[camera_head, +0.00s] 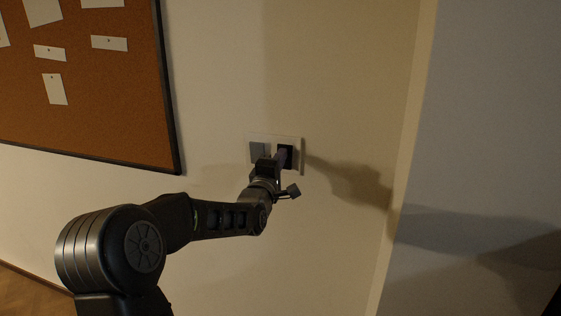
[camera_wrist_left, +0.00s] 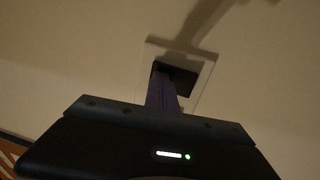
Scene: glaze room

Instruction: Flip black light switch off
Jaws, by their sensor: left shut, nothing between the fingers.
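The black light switch (camera_head: 289,152) sits in the right half of a white wall plate (camera_head: 299,141), beside a grey switch (camera_head: 257,150). My left gripper (camera_head: 281,157) is shut and empty, with its fingertips at the black switch and covering part of it. In the left wrist view the shut fingers (camera_wrist_left: 163,92) reach up to the lower left part of the black switch (camera_wrist_left: 181,78). I cannot tell for sure whether they touch it, or which way the switch is tipped. My right gripper is out of view.
A cork board (camera_head: 90,80) with pinned papers and a dark frame hangs on the wall at the left. A wall edge (camera_head: 408,150) runs down to the right of the plate. The wall around the plate is bare. My arm casts a shadow to the right.

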